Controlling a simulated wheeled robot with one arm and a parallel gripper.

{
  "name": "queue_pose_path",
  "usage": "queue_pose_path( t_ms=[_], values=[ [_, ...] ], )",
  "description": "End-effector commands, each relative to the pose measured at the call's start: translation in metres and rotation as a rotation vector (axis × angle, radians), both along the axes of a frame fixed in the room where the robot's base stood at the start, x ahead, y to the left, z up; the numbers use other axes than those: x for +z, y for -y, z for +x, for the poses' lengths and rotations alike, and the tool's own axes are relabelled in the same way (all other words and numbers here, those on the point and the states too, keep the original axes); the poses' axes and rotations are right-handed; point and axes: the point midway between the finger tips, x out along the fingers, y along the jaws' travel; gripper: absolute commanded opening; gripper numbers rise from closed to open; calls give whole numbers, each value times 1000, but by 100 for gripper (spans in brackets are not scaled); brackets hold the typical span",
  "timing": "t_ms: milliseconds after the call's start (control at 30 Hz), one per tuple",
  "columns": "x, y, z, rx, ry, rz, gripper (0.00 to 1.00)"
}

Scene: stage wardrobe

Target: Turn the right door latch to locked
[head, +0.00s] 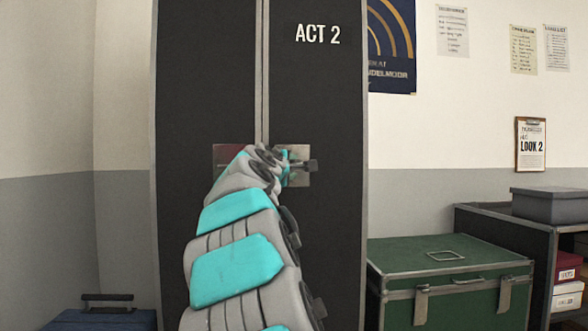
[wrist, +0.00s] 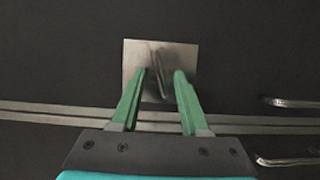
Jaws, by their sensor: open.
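The right door latch is a lever on a square metal plate on the black right door, below the words ACT 2. My gripper (head: 286,163) is at the plate, partly hidden by my own wrist. In the wrist view the plate (wrist: 132,56) lies ahead, and my open gripper (wrist: 160,74) has its green fingers on either side of the latch lever (wrist: 158,82). I cannot tell whether they touch it.
A dark red plate (head: 226,156) sits on the left door, partly behind my arm. Two metal handles show in the wrist view (wrist: 292,103). A green trunk (head: 450,256) and a dark shelf (head: 485,222) stand right of the wardrobe. A blue case (head: 105,319) is at lower left.

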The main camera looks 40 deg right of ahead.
Motion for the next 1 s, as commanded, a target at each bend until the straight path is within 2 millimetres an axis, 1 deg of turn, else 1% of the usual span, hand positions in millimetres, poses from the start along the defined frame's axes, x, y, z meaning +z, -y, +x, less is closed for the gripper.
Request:
queue_pose_path(
  t_ms=[200, 300, 433, 667, 767, 833, 933, 1000],
  values=[
    [1, -27, -18, 3, 0, -2, 45],
    [-1, -34, -23, 2, -2, 1, 45],
    [-2, -39, -27, 1, -3, 2, 45],
    [-2, -39, -27, 1, -2, 2, 45],
    [-2, -37, -27, 6, 6, 8, 56],
    [-2, -32, -27, 23, 28, 25, 64],
    [-6, -16, -28, 77, 105, 84, 75],
    [-10, -4, -28, 135, 189, 144, 83]
  ],
)
